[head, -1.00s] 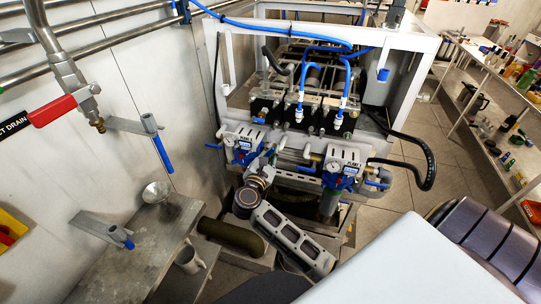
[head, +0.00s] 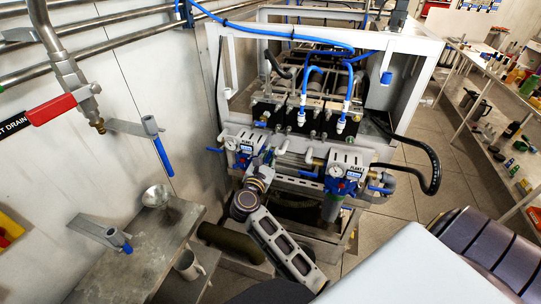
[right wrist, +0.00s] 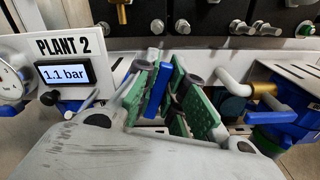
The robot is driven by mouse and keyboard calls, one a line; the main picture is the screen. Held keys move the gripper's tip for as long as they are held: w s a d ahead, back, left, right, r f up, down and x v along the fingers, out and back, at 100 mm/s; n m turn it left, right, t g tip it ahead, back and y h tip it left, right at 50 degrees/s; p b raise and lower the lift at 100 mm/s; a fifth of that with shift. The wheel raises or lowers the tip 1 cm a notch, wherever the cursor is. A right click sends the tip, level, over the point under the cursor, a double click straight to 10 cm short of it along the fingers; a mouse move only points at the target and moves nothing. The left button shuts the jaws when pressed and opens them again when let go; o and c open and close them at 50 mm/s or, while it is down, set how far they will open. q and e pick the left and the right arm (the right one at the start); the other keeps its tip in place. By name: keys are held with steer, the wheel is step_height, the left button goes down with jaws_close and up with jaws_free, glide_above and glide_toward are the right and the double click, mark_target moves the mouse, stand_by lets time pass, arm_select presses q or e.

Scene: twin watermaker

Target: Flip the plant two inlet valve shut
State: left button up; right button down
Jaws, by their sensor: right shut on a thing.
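The plant two panel (right wrist: 62,72) shows at the left of the right wrist view, its display reading 1.1 bar. In the head view it is the left panel (head: 243,147) on the front of the white frame. A blue valve handle (right wrist: 158,91) stands up just right of the panel, between the green-padded fingers of my right gripper (right wrist: 168,92), which is shut on it. In the head view my right gripper (head: 265,160) is small, and the handle in it is hard to make out. The valve body is hidden behind the gripper. My left gripper is not in view.
A second panel (head: 346,171) with blue fittings sits to the right. A metal bench (head: 150,245) with a mug (head: 188,265) stands at lower left.

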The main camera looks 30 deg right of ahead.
steer(key=shift+w+a+n+p, duration=0.2)
steer(key=shift+w+n+p, duration=0.05)
steer(key=shift+n, duration=0.6)
steer(key=shift+w+a+n+p, duration=0.15)
steer(key=shift+w+n+p, duration=0.1)
steer(key=shift+n, duration=0.6)
steer(key=c, duration=1.5)
jaws_free()
steer(key=shift+s+r, duration=0.1)
steer(key=shift+s, duration=0.05)
steer(key=shift+r, duration=0.1)
steer(key=shift+a, duration=0.2)
